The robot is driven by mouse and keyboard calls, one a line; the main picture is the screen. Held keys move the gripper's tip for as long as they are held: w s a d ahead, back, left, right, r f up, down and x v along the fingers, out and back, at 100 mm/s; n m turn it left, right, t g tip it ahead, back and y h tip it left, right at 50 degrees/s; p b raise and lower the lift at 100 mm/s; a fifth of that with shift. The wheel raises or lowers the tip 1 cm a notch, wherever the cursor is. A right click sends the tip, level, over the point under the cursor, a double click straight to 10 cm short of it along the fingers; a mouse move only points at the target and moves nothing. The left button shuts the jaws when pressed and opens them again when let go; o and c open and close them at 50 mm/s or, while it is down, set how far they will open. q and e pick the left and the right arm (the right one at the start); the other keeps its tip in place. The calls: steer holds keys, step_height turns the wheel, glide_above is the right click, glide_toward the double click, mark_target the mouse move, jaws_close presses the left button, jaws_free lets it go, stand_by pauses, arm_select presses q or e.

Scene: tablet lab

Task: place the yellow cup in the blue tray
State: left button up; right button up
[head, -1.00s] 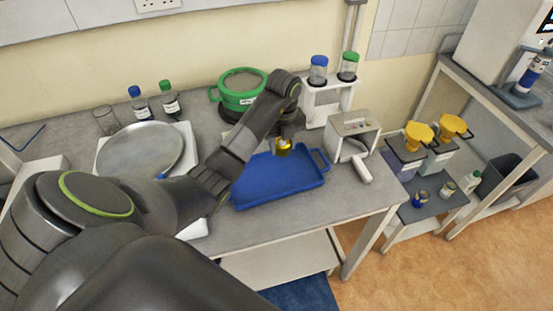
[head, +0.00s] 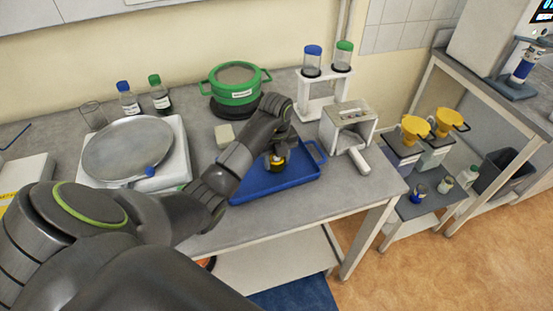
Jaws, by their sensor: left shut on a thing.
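The blue tray (head: 288,187) lies on the grey bench, with a handle at its right end. My left gripper (head: 276,156) points down over the back middle part of the tray. It is shut on the yellow cup (head: 278,162), a small yellow thing mostly hidden by the fingers. I cannot tell whether the cup touches the tray floor. My left arm hides the tray's left back part. My right gripper is not in view.
A green pot (head: 235,84) stands behind the tray, and a white stand with two jars (head: 320,92) is at the back. A grey-white device (head: 349,125) stands close to the tray's right. A scale with a round pan (head: 128,150) is at the left.

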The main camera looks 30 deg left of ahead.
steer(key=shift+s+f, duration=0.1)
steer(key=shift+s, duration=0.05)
arm_select(q)
steer(key=shift+f, duration=0.15)
steer(key=o, duration=1.1)
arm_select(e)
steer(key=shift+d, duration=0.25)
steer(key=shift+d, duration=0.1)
